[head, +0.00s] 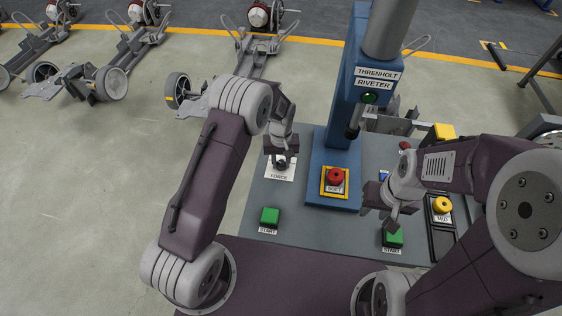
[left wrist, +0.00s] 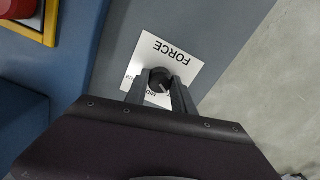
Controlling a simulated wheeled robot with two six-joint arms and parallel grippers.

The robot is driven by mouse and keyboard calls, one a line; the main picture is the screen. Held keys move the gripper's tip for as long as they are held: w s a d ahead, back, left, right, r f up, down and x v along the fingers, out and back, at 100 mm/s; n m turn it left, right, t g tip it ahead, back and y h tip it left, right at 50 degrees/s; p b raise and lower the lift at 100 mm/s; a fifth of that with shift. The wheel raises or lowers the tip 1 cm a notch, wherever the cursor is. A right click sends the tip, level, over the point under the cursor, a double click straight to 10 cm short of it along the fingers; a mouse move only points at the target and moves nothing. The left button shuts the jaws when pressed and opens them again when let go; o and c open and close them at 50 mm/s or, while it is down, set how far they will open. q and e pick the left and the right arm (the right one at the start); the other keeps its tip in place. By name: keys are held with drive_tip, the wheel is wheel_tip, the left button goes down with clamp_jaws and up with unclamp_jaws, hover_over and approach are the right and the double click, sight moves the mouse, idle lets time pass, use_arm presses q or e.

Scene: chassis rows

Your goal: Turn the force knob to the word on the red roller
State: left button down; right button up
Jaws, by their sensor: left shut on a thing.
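The force knob (head: 281,163) is a dark knob on a white card marked FORCE (head: 279,175), on the left of the grey bench. My left gripper (head: 282,152) is shut on it from above. In the left wrist view the black knob (left wrist: 158,77) sits between the two fingers (left wrist: 160,92), with a pale pointer line towards the lower right. The card's smaller words are partly hidden and too small to read surely. A small red piece (head: 404,146) shows at the bench's right; I cannot tell whether it is the red roller. My right gripper (head: 386,210) hangs above the right green button.
The blue riveter column (head: 340,150) stands mid-bench, with a red button (head: 336,177) at its foot. Green START buttons (head: 269,216) (head: 393,238) sit at the front. A yellow piece (head: 442,205) labelled MID is at the right. Chassis (head: 240,60) stand behind on the floor.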

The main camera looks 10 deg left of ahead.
sight(281, 163)
use_arm(q)
drive_tip(key=shift+w+r, duration=0.1)
drive_tip(key=shift+w, duration=0.05)
drive_tip(key=c, duration=1.1)
unclamp_jaws()
drive_tip(key=shift+o, duration=0.2)
wheel_tip(281, 163, up, 9)
drive_tip(key=shift+a, duration=0.1)
